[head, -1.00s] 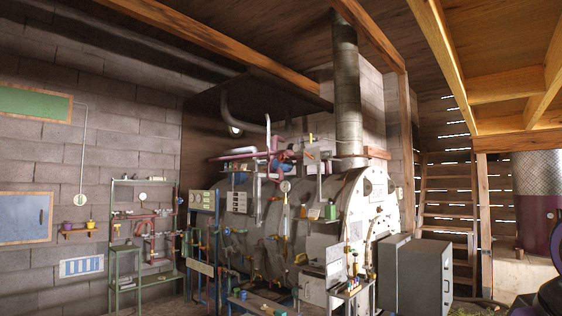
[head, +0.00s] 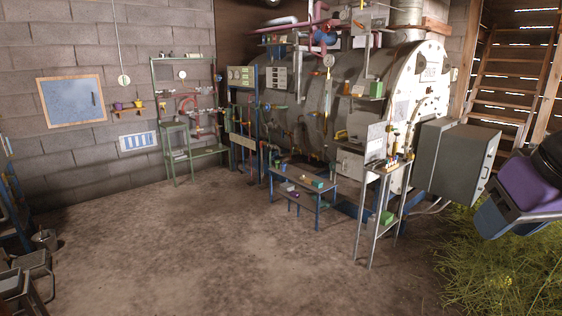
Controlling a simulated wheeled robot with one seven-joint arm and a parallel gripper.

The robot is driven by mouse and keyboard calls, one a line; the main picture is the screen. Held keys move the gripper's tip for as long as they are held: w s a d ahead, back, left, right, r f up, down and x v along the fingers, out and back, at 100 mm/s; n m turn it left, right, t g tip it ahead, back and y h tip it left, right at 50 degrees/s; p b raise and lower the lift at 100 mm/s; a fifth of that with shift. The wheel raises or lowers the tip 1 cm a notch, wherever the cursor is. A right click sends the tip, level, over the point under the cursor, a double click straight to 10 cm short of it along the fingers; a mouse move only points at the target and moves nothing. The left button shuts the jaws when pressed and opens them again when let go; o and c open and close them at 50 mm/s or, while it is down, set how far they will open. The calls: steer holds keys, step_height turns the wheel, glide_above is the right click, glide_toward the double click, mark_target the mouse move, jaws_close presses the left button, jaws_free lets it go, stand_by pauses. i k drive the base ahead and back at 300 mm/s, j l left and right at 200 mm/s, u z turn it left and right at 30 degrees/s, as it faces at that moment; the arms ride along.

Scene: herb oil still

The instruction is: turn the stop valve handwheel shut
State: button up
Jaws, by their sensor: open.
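Small valves and pipes sit on the green rack (head: 153,75) against the block wall, with a red curved pipe or ring (head: 186,104) among them. More valve fittings show on the blue-framed panel (head: 242,110) and along the front of the large grey boiler (head: 310,100). At this distance I cannot tell which of these is the stop valve handwheel, or how far it is turned.
A low blue-legged bench (head: 303,183) and a tall narrow stand (head: 386,172) with small items are in front of the boiler. A grey cabinet (head: 452,155) stands right. Dark stools (head: 22,280) are lower left. The middle floor is clear.

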mark_target(324, 27)
steer(key=i, duration=4.35)
